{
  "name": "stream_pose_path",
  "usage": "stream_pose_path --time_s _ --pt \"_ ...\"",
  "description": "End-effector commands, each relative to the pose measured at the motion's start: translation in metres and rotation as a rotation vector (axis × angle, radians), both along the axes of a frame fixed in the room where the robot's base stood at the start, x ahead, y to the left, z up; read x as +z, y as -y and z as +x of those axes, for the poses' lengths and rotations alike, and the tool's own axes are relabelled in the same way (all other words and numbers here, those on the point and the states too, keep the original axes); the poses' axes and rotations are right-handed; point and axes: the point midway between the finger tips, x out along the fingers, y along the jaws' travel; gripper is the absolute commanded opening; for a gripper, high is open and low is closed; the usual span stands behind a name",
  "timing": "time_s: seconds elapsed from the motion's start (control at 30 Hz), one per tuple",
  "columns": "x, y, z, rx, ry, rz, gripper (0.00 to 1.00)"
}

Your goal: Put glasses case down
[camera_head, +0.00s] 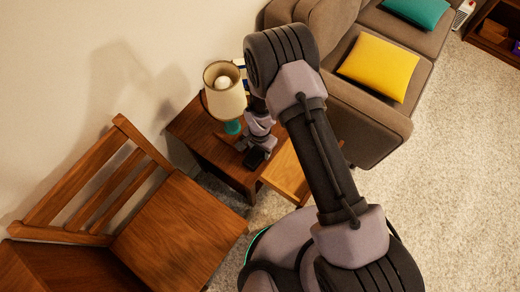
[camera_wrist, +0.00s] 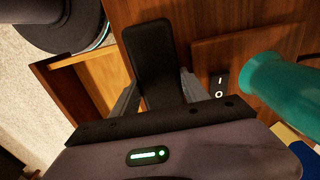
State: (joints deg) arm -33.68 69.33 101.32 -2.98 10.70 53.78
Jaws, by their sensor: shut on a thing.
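My gripper (camera_wrist: 158,78) is shut on the black glasses case (camera_wrist: 150,48), a long dark shape with rounded corners between the two grey fingers. In the head view the case (camera_head: 254,158) is a small dark patch at the end of my gripper (camera_head: 256,148), near the front edge of the wooden side table (camera_head: 187,122). In the wrist view the case overlaps the brown tabletop (camera_wrist: 205,22). I cannot tell whether it touches the top. The table's drawer (camera_head: 287,176) is pulled out and shows light wood; it also shows in the wrist view (camera_wrist: 85,75).
A lamp with a teal base (camera_wrist: 278,85) and cream shade (camera_head: 224,92) stands on the table close to my gripper. A small black switch (camera_wrist: 218,86) lies beside the lamp. A wooden chair (camera_head: 180,225) is at left, a sofa (camera_head: 372,120) at right.

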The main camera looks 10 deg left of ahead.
Motion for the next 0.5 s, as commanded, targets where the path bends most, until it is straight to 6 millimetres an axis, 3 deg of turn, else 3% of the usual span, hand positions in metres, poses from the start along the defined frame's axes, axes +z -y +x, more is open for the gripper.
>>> stream_pose_path --time_s 0.1,0.13,0.17,0.5 --pt "-0.0042 0.0001 -0.0002 0.0 0.0 0.0 0.1" --pt "-0.0036 0.0002 -0.0003 0.0 0.0 0.0 0.56" --pt "-0.003 0.0002 -0.0003 0.0 0.0 0.0 0.61" --pt "0.0035 0.0003 -0.0003 0.0 0.0 0.0 0.61"
